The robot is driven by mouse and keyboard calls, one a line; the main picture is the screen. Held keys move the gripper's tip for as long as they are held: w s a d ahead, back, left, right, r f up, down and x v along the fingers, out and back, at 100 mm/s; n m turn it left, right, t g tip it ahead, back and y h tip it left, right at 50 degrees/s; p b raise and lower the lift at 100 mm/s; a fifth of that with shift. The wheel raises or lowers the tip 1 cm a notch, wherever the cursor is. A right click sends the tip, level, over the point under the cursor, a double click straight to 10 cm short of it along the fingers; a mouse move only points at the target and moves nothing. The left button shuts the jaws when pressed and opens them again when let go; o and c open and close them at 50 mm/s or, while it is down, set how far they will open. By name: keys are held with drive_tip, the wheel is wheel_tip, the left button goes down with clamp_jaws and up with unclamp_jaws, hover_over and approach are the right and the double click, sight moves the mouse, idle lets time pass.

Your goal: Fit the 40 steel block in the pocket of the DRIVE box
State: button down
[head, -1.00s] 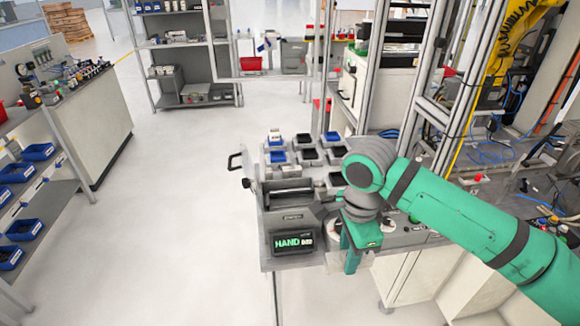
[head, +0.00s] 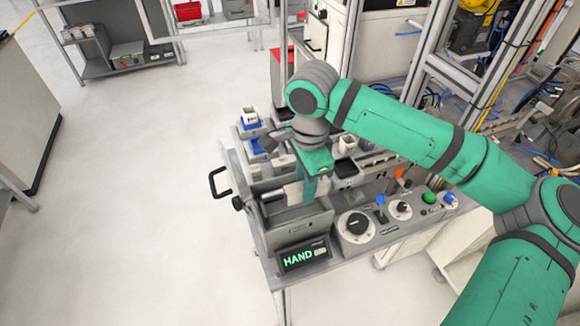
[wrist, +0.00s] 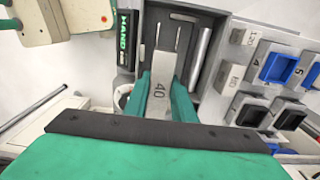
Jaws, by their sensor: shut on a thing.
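The steel block (wrist: 160,88), marked 40, is between the green fingers of my gripper (wrist: 163,98) in the wrist view. My gripper is shut on it. In the head view my gripper (head: 311,190) points down over the grey box (head: 298,222) with the HAND display (head: 302,257). In the wrist view the block lies over this box's dark interior (wrist: 211,75); I cannot tell whether it touches the box. No DRIVE label is readable, and I cannot make out the pocket.
A bright metal roller (wrist: 201,55) lies beside the block. Blue and black bins (wrist: 277,66) stand to the right in the wrist view. A black crank handle (head: 217,182) sticks out left of the box. A dial panel (head: 357,226) is to its right.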

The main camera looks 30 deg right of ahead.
drive_tip(key=shift+w+f, duration=0.1)
drive_tip(key=shift+w, duration=0.3)
drive_tip(key=shift+f, duration=3.2)
drive_tip(key=shift+w+a+f, duration=0.1)
drive_tip(key=shift+w+a, duration=0.05)
drive_tip(key=shift+a, duration=0.05)
drive_tip(key=shift+s, duration=0.2)
drive_tip(key=shift+w+f, duration=0.25)
drive_tip(key=shift+f, duration=0.15)
drive_tip(key=shift+f, duration=0.1)
drive_tip(key=shift+s, duration=0.1)
